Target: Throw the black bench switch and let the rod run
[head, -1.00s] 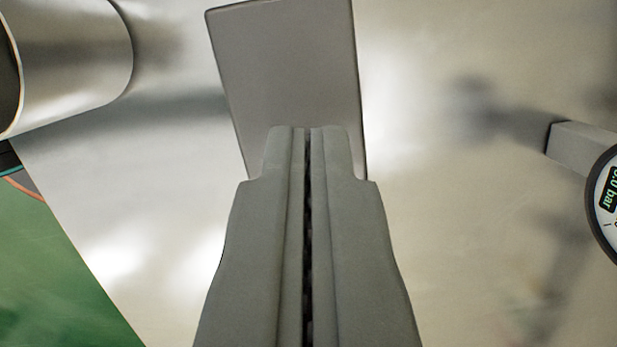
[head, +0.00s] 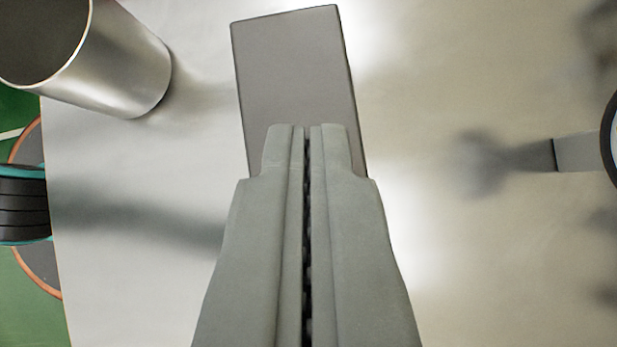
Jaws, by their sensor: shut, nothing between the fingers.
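My gripper (head: 306,130) is shut and empty in the middle of the head view, its fingers pointing up the picture. A plain grey-brown block (head: 294,75) stands just beyond the fingertips, and the fingers hide its lower part. I cannot tell whether the fingers touch it. No black switch can be made out for sure, and I cannot tell whether this block is part of it. No rod can be made out.
A shiny metal bench top (head: 140,290) lies below. An open metal cylinder (head: 125,60) stands at upper left. A round gauge (head: 611,140) with a grey arm (head: 577,154) is at right. A black, teal-edged round part (head: 22,205) shows at left over green floor (head: 30,320).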

